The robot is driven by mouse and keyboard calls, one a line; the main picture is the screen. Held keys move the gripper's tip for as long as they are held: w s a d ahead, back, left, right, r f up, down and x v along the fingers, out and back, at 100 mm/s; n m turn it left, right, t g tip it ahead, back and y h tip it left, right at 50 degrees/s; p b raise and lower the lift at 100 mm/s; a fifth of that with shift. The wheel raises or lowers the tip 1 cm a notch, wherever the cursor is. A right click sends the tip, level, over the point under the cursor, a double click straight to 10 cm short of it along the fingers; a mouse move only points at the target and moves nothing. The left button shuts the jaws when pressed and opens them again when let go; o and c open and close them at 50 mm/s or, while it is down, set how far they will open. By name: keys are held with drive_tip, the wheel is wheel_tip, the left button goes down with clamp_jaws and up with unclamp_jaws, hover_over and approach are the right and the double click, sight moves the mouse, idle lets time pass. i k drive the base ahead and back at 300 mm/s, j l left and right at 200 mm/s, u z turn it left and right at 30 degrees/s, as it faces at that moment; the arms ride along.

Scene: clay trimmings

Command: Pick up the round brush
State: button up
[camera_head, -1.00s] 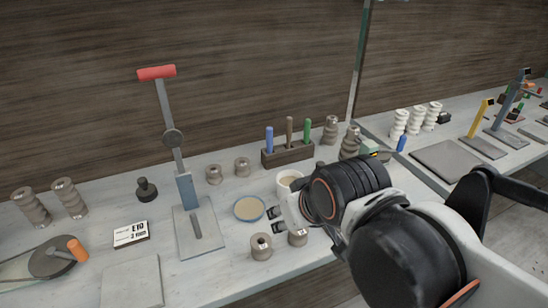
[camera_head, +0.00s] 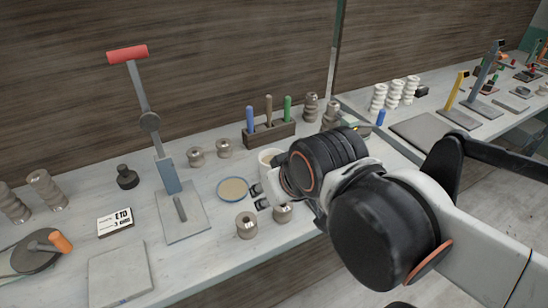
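I cannot pick out a round brush for sure. A dark round disc (camera_head: 36,256) with an orange-ended handle (camera_head: 60,242) lies at the left front of the bench. A small black knobbed piece (camera_head: 127,178) stands behind the white label card. My gripper (camera_head: 260,197) points left over the bench, its two dark fingertips apart with nothing visible between them. It is just right of a shallow blue-rimmed dish (camera_head: 233,189) and in front of a white cup (camera_head: 268,157). My wrist and arm hide part of the cup and the bench behind.
A red-handled lever press (camera_head: 150,122) stands left of centre. A rack (camera_head: 270,134) holds blue, brown and green handles. Grey spools (camera_head: 246,225) stand near the gripper. A label card (camera_head: 115,222) and flat slab (camera_head: 120,274) lie left. A second bench (camera_head: 425,133) is at right.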

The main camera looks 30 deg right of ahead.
sight(249, 111)
drive_tip(key=i+l+u, duration=0.1)
drive_tip(key=l, duration=0.25)
drive_tip(key=i+l+u, duration=0.1)
drive_tip(key=l, duration=0.25)
drive_tip(key=i+l+u, duration=0.1)
drive_tip(key=i+l, duration=0.3)
drive_tip(key=l, duration=0.35)
drive_tip(key=u, duration=0.05)
